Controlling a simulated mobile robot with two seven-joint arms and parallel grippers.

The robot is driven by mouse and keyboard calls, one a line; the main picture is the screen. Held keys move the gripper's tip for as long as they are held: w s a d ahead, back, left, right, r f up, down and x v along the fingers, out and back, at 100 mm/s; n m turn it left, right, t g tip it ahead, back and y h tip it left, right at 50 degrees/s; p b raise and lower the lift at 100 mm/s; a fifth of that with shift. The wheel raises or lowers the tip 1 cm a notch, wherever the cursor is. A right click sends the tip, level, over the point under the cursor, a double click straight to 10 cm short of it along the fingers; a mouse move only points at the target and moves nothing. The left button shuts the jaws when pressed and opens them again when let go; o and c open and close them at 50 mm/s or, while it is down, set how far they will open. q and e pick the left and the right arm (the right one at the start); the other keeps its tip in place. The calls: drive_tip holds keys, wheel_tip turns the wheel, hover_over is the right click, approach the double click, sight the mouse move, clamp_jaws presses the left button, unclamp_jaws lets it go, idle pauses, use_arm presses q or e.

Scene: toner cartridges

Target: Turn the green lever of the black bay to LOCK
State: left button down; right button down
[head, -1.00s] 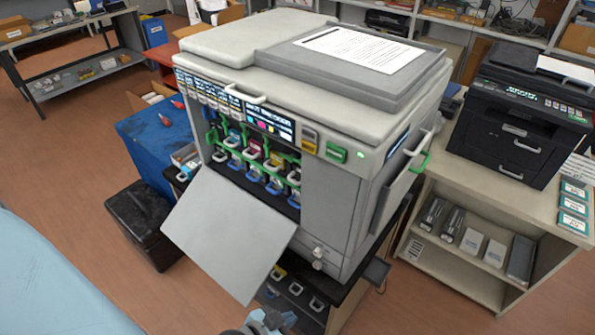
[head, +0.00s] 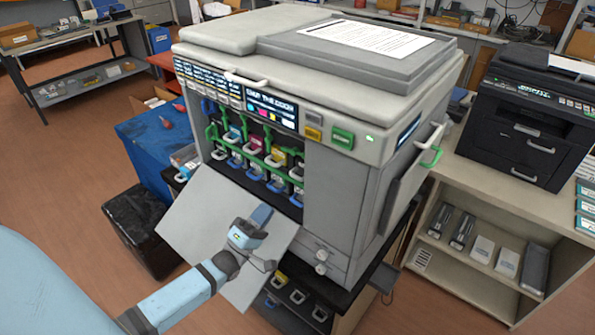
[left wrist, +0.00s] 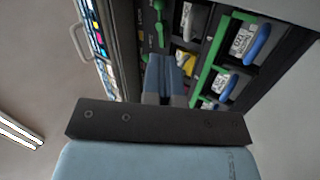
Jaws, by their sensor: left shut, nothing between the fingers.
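The large grey printer (head: 340,190) has its front flap folded down, showing two rows of toner bays with green levers and rails. The rightmost upper bay (head: 298,160) looks dark; I cannot read which bay is black, or its lever's setting. My left gripper (head: 262,214) is shut and empty in front of the flap, just below the right end of the bays. In the left wrist view its fingers (left wrist: 165,68) point toward the bays and hide part of them. A green lever (left wrist: 159,25) shows just beyond the fingertips, apart from them. My right gripper is not in view.
The open flap (head: 205,215) slopes down under my left gripper. A display (head: 270,108) sits above the bays. Blue cartridge handles (left wrist: 258,45) and a green rail (left wrist: 208,70) are close to the right of my fingers. A shelf unit (head: 480,225) with a black printer stands right.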

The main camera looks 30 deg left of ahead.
use_arm(q)
drive_tip(key=p, duration=0.4)
approach(295, 152)
drive_tip(key=w+d+r, duration=0.1)
drive_tip(key=w+d, duration=0.1)
drive_tip(key=w+d+r, duration=0.1)
drive_tip(key=w+r, duration=0.1)
drive_tip(key=shift+w+d, duration=0.15)
drive_tip(key=shift+d, duration=0.25)
drive_tip(key=shift+w+d+r, duration=0.15)
drive_tip(key=shift+w+r, duration=0.2)
drive_tip(key=shift+w, duration=0.3)
